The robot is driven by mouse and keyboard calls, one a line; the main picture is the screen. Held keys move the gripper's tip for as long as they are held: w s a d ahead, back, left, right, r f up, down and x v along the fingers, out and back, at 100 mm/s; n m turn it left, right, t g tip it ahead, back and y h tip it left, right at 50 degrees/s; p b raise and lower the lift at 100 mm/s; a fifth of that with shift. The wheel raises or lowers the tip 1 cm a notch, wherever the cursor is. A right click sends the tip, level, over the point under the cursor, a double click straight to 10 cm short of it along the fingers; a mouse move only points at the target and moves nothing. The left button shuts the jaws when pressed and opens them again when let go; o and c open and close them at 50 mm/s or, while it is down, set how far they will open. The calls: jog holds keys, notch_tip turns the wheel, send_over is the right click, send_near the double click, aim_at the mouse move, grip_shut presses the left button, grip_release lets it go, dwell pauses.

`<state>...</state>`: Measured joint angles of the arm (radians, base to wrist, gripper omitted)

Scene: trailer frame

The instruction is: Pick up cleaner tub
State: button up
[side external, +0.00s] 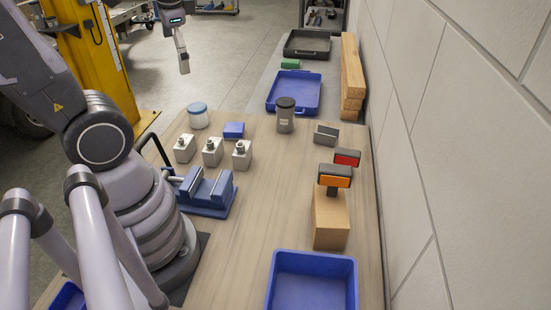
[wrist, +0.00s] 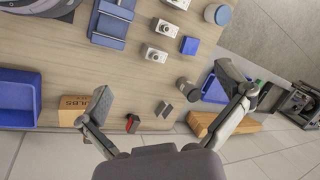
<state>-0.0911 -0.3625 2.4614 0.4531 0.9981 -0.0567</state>
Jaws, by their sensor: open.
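A round white tub with a blue-grey lid (side external: 198,117) stands upright at the far left edge of the wooden table; it also shows at the top right of the wrist view (wrist: 217,15). A dark grey lidded canister (side external: 285,117) with a label stands to its right, and shows in the wrist view (wrist: 186,88). I cannot tell for certain which is the cleaner tub; the white one looks more like a tub. My gripper (side external: 184,68) is raised beyond the table's far left edge in the side view. In the wrist view its fingers are wide apart and empty (wrist: 168,90).
Several metal-topped blocks (side external: 212,154), a small blue box (side external: 234,130) and a blue vise (side external: 207,193) lie near the tub. Blue bins (side external: 294,92) sit at both ends. A wall (side external: 445,130) bounds the right.

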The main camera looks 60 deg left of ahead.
jog(key=w+a+f+m+g+y, duration=0.2)
jog(key=w+a+f+m+y, duration=0.25)
jog(key=a, duration=0.45)
jog(key=w+a+f+m+g+y, duration=0.25)
jog(key=a+f+m+y, duration=0.3)
jog(key=a, duration=0.35)
jog(key=w+a+f+m+t, duration=0.2)
jog(key=w+a+f+m, duration=0.15)
jog(key=f, duration=0.35)
jog(key=m+t+h, duration=0.1)
jog(key=m+t, duration=0.3)
jog(key=m, duration=0.1)
send_near(200, 113)
jog(key=shift+a+f, duration=0.1)
jog(key=x, duration=0.8)
jog(key=shift+r+x, duration=0.2)
jog(key=shift+x, duration=2.45)
jog(key=shift+a, duration=0.1)
jog(key=c, duration=1.1)
jog(key=shift+c, duration=0.7)
